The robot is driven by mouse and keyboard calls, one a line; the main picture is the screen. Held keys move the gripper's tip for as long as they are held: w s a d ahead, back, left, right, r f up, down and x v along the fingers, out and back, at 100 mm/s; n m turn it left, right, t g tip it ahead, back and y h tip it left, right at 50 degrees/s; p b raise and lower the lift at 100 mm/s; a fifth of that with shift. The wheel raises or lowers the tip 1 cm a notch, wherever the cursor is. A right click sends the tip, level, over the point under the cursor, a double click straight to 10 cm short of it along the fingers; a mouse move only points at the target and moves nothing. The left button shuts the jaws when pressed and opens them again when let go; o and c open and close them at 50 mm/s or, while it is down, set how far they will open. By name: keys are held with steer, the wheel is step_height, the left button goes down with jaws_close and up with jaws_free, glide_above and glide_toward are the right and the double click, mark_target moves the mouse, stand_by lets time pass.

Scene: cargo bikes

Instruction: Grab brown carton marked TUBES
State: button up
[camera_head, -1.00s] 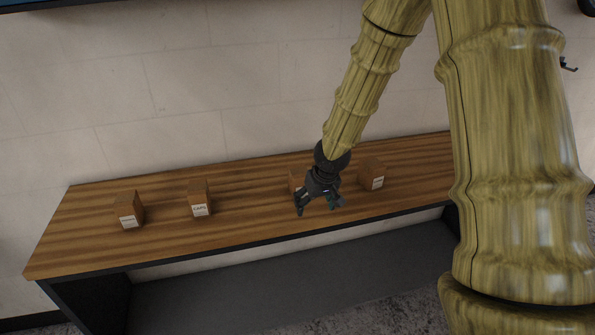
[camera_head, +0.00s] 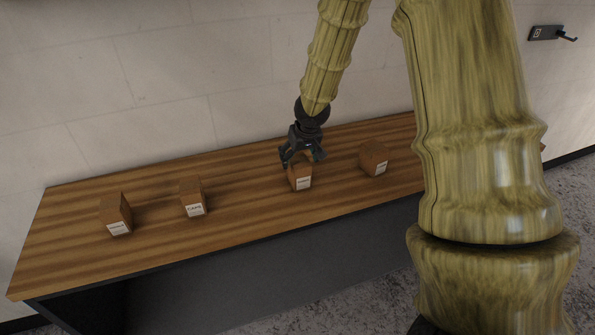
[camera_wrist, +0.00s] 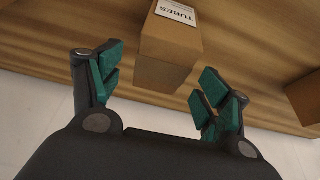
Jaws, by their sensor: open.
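The brown carton marked TUBES (camera_wrist: 170,45) stands on the wooden bench in the wrist view, its white label facing up in that picture. It also shows in the head view (camera_head: 300,180), just below my gripper. My gripper (camera_head: 302,157) is open and empty, with its green-padded fingers (camera_wrist: 160,85) on either side of the carton's near end. A gap shows between each finger and the carton in the wrist view. In the head view the gripper hides part of the carton's top.
The wooden bench (camera_head: 245,205) also holds a brown carton (camera_head: 374,158) to the right and two labelled cartons to the left, one (camera_head: 192,197) nearer and one (camera_head: 116,214) farther. A pale wall (camera_head: 170,90) stands close behind. The bench between cartons is clear.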

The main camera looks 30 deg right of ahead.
steer(key=shift+x, duration=0.8)
steer(key=shift+s+x, duration=0.15)
steer(key=shift+x, duration=0.8)
steer(key=shift+s+x, duration=0.15)
steer(key=shift+x, duration=1.7)
steer(key=c, duration=1.1)
